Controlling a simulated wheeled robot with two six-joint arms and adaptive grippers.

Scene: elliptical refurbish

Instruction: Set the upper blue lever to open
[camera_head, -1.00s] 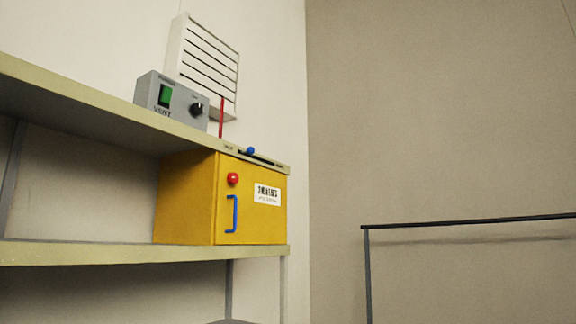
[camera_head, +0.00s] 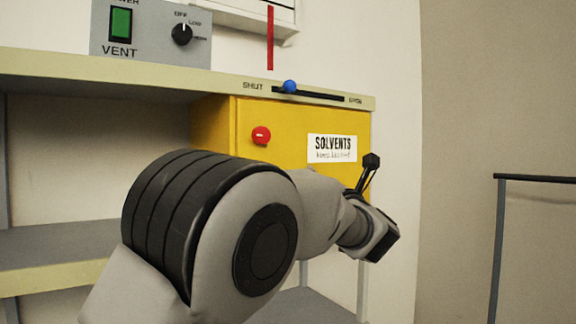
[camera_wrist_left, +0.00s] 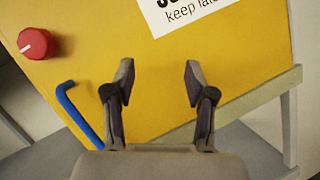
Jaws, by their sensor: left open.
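The upper blue lever (camera_head: 289,87) is a small round blue knob on a dark horizontal slot (camera_head: 320,96) in the upper shelf's front edge. The slot is marked SHUT at its left and what reads as OPEN at its right; the knob sits near the SHUT end. My left gripper (camera_head: 371,161) is in front of the yellow cabinet, below and right of the knob. In the left wrist view my left gripper (camera_wrist_left: 158,76) is open and empty, fingers apart before the yellow door. The knob is outside that view. My right gripper is not in view.
The yellow solvents cabinet (camera_head: 285,117) has a red knob (camera_head: 261,135) and a blue handle (camera_wrist_left: 80,115), close left of my fingers in the wrist view. A grey VENT box (camera_head: 150,35) stands on the upper shelf. A dark rail (camera_head: 535,178) is at right.

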